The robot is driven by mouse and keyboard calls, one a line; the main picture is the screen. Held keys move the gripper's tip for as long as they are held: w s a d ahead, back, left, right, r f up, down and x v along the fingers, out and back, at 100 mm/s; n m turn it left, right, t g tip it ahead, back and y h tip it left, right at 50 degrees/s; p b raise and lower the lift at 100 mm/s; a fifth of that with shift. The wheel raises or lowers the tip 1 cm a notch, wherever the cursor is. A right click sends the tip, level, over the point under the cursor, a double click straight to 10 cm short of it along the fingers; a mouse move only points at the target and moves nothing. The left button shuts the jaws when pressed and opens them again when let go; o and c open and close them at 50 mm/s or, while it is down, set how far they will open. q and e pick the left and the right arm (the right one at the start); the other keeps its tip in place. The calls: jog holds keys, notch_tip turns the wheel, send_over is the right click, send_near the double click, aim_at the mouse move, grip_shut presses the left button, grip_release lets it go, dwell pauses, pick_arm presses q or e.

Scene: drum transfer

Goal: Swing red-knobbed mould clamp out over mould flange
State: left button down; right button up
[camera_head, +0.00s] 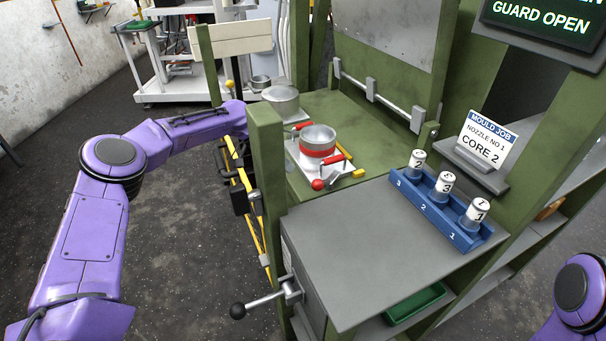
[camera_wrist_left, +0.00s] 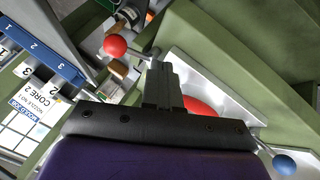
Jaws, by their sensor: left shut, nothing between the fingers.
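The mould (camera_head: 318,141), a metal cup with a red band, stands on a pale plate (camera_head: 342,176) in the press. The red-knobbed clamp's knob (camera_head: 317,184) is at the plate's near corner; it also shows in the left wrist view (camera_wrist_left: 115,46), on a thin rod. My left gripper (camera_wrist_left: 158,72) is shut and empty, its fingertips close beside that rod; contact cannot be told. Part of the red mould (camera_wrist_left: 198,104) shows behind the fingers. In the head view the left gripper is hidden behind the green post. My right gripper is not in view.
A green post (camera_head: 267,165) stands between my left arm and the mould. A blue knob (camera_wrist_left: 284,164) is at the plate's other side. A blue rack (camera_head: 436,208) with several numbered cups sits on the grey bench (camera_head: 370,255), otherwise clear. A black-knobbed lever (camera_head: 238,311) projects in front.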

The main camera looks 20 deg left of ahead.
pick_arm(q)
jog(key=d, duration=0.1)
jog(key=d+f+p, duration=0.1)
jog(key=d, duration=0.1)
jog(key=d+f+p, duration=0.1)
jog(key=d, duration=0.1)
jog(key=shift+s, duration=0.1)
jog(key=shift+s+d+r+p, duration=0.1)
jog(key=shift+s+d+p, duration=0.15)
jog(key=shift+d+p, duration=0.15)
jog(key=shift+d, duration=0.1)
jog(key=shift+w, duration=0.1)
